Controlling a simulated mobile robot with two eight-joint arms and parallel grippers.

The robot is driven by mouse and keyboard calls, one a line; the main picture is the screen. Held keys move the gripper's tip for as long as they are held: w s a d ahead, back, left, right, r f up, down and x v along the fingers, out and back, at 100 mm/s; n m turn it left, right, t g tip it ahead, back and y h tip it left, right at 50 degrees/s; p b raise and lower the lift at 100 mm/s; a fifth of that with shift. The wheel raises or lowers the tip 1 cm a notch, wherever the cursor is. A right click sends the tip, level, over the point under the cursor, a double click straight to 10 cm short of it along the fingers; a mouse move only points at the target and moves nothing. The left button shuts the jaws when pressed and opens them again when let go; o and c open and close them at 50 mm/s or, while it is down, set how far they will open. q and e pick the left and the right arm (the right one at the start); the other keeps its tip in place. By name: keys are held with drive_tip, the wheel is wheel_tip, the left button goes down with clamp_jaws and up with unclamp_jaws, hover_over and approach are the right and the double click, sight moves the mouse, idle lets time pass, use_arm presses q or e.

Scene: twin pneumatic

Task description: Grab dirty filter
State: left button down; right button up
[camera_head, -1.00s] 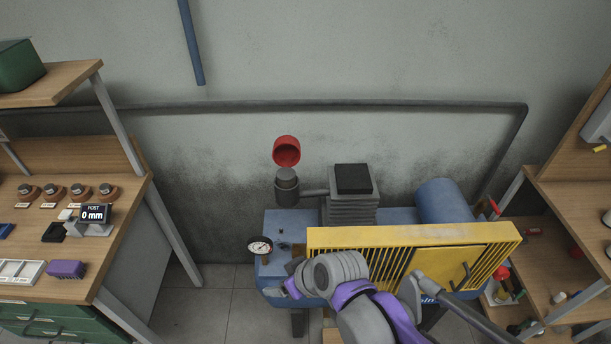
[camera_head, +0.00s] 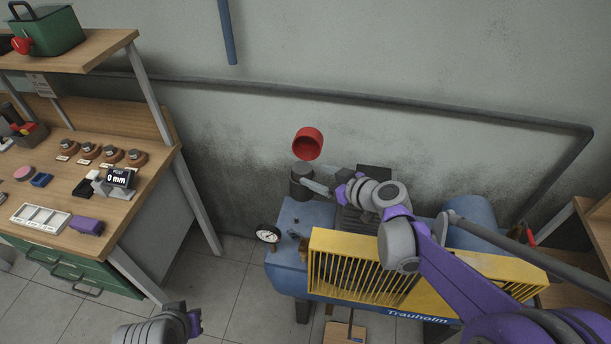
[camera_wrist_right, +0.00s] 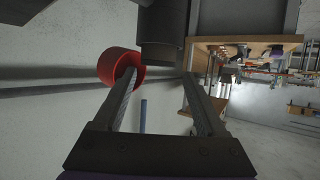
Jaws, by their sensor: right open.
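A dark cylindrical filter housing (camera_head: 301,188) stands at the back left of the blue compressor (camera_head: 290,222); I cannot tell the dirty filter apart from it. A red cup (camera_head: 308,143) shows just above it, its open end facing me. My right gripper (camera_head: 318,187) is beside the housing, its fingers reaching toward it from the right. In the right wrist view the gripper (camera_wrist_right: 160,80) is open, with the dark cylinder (camera_wrist_right: 162,40) ahead between the finger lines. The red cup (camera_wrist_right: 118,66) is behind the left finger. My left gripper (camera_head: 192,321) is low in the head view, its fingers unclear.
A yellow slatted guard (camera_head: 345,265) covers the compressor's front, beside a pressure gauge (camera_head: 268,234). A workbench (camera_head: 115,235) on the left holds a gauge display (camera_head: 120,179), a white tray (camera_head: 40,219) and a purple block (camera_head: 87,226). Shelving (camera_head: 585,240) stands at the right.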

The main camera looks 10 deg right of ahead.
sight(305, 170)
drive_tip(key=x, duration=0.7)
drive_tip(key=shift+w, duration=0.3)
drive_tip(key=shift+s, duration=0.1)
drive_tip(key=c, duration=1)
